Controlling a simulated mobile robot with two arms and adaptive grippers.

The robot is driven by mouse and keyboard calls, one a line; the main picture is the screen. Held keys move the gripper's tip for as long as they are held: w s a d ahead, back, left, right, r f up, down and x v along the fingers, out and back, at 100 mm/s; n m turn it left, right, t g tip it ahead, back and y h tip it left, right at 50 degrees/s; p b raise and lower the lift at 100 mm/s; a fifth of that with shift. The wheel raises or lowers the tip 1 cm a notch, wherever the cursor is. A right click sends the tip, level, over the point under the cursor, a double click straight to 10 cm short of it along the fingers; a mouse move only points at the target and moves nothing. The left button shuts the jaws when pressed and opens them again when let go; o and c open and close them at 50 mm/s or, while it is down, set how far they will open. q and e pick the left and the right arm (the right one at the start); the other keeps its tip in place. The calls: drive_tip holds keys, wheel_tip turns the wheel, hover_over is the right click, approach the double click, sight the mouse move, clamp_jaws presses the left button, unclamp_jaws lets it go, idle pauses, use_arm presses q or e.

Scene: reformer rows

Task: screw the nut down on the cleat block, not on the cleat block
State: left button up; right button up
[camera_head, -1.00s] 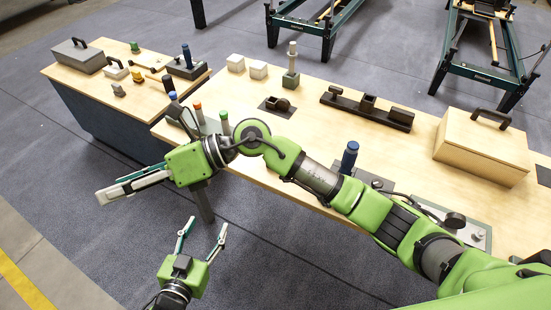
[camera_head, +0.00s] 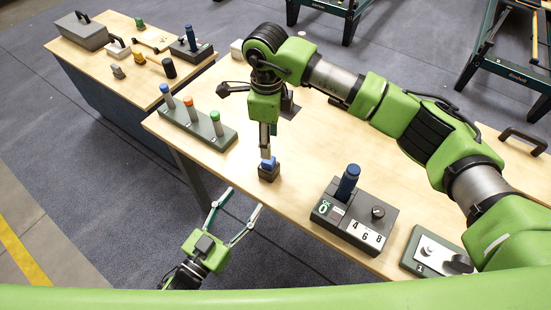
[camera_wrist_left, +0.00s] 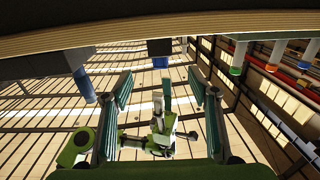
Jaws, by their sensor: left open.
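My left gripper (camera_head: 237,207) is open and empty, low in the head view, off the front edge of the table. My right gripper (camera_head: 267,150) points down, its tips at a blue-topped small dark block (camera_head: 269,173) near that edge; I cannot tell whether it grips it. The blue part (camera_wrist_left: 160,62) also shows in the left wrist view, beyond the open fingers. A grey plate (camera_head: 424,266) marked 1 carries a pale part and a black knob (camera_head: 459,262) at the lower right. I cannot tell which thing is the nut or the cleat block.
A rack (camera_head: 222,135) with blue, orange and green posts stands at the left of the table. A dark box (camera_head: 325,211) with a blue handle and number tiles stands right of my right gripper. A side table (camera_head: 147,90) holds several items. My right arm hides the table's back.

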sight(264, 173)
drive_tip(key=shift+s+a+r, duration=0.15)
drive_tip(key=shift+s+a, duration=0.1)
drive_tip(key=shift+s, duration=0.15)
drive_tip(key=shift+w, duration=0.15)
use_arm(q)
drive_tip(key=x, duration=1.3)
drive_tip(key=shift+w+d, duration=0.1)
drive_tip(key=shift+w, duration=0.05)
use_arm(e)
drive_tip(key=shift+d, duration=0.1)
use_arm(q)
clamp_jaws()
use_arm(e)
drive_tip(key=shift+r+n, duration=0.15)
drive_tip(key=shift+n, duration=2.05)
